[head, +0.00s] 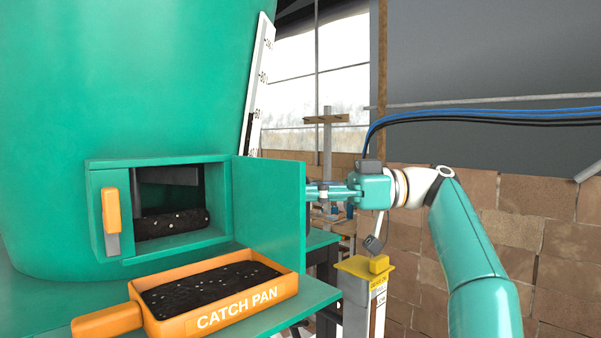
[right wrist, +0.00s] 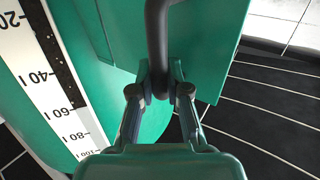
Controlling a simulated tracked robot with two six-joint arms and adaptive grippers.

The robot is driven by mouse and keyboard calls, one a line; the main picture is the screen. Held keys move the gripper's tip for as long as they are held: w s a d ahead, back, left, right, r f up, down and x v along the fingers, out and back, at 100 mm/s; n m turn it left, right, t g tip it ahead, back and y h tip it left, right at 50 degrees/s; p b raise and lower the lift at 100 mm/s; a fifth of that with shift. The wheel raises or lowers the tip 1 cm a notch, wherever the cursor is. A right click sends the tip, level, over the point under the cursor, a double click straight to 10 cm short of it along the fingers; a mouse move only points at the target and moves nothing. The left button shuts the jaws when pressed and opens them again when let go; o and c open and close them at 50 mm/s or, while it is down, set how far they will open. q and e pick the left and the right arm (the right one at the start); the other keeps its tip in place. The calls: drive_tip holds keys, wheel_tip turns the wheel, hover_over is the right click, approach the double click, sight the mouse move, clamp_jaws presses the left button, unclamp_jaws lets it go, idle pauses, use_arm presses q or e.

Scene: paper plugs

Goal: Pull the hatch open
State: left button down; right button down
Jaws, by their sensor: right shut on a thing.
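The green hatch door (head: 270,208) stands swung out to the right of its frame, and the opening behind it shows. Inside the opening lies a dark speckled plug (head: 172,224). In the right wrist view the hatch (right wrist: 200,45) carries a dark bar handle (right wrist: 158,40). My right gripper (right wrist: 160,80) is shut on that handle. In the head view my right gripper (head: 318,190) is at the door's right side, and its fingertips are partly hidden by the door. My left gripper is not in view.
An orange catch pan (head: 205,322) full of dark speckled material sits on the green ledge below the opening. An orange-handled scraper (head: 111,212) is at the frame's left. A yellow-topped post (head: 366,268) stands below my right arm. A white scale (right wrist: 50,85) runs up the tank.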

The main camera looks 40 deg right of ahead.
drive_tip(key=shift+w+d+p, duration=0.2)
drive_tip(key=shift+d+p, duration=0.1)
drive_tip(key=shift+d, duration=0.15)
drive_tip(key=c, duration=1.1)
unclamp_jaws()
drive_tip(key=shift+w, duration=0.15)
drive_tip(key=shift+c, duration=0.2)
